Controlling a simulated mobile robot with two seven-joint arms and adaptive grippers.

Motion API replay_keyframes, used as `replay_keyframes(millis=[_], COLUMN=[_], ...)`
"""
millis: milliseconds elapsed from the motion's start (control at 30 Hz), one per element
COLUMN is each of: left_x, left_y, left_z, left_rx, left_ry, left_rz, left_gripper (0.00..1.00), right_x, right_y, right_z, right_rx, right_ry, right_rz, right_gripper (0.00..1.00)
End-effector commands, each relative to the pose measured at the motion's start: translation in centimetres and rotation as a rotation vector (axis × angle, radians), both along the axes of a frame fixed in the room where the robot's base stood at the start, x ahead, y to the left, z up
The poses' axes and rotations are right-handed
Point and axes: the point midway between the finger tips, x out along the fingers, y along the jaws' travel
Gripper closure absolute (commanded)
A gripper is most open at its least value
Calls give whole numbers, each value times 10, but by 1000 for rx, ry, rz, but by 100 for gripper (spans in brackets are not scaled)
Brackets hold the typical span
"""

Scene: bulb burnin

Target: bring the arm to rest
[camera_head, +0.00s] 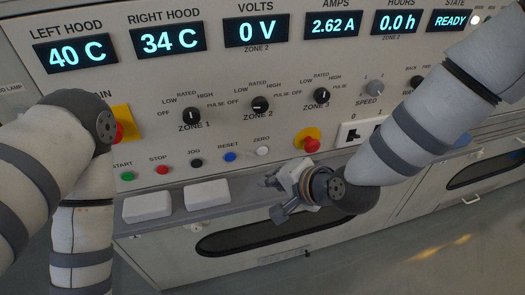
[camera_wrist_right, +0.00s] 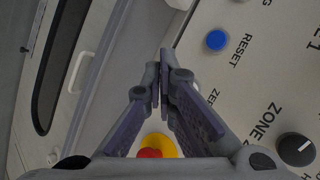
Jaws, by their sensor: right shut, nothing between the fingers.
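My right arm (camera_head: 405,125) reaches in from the upper right in the head view. Its gripper (camera_head: 272,196) hangs in front of the panel's lower edge, below the row of push buttons. In the right wrist view the gripper (camera_wrist_right: 163,80) has its fingers together with nothing between them. My left arm (camera_head: 45,150) stands at the left of the head view, and its gripper is out of the picture.
The panel carries zone knobs (camera_head: 260,104), a blue reset button (camera_head: 230,157) and a red emergency button (camera_head: 311,144) on yellow. The state display (camera_head: 450,20) reads READY; volts (camera_head: 262,32) reads 0 V. Two white pads (camera_head: 147,206) lie on the ledge. Floor (camera_head: 430,260) is clear at lower right.

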Motion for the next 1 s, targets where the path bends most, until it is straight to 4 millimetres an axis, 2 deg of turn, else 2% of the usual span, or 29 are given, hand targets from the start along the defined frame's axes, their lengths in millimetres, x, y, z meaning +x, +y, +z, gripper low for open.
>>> replay_keyframes(millis=[633,700,767,833,867,900,967,1000], left_x=[0,0,0,0,0,0,0,0], left_y=[0,0,0,0,0,0,0,0], left_z=[0,0,0,0,0,0,0,0], left_rx=[0,-1,-1,-1,-1,-1,-1,-1], left_ry=[0,-1,-1,-1,-1,-1,0,0], left_rz=[0,2,1,1,1,1,1,1], left_gripper=[100,100,100,100,100,100,100,100], right_x=[-1,-8,-24,-59,-79,-109,-156,-188], right_y=[0,-5,-17,-41,-54,-73,-102,-121], right_z=[-1,-9,-30,-67,-85,-107,-134,-147], right_rx=[0,-18,-67,-163,-213,-280,-376,-435], right_ry=[2,15,48,113,148,199,277,331], right_rz=[0,6,26,74,102,146,222,276], right_gripper=[100,100,100,100,100,100,100,100])
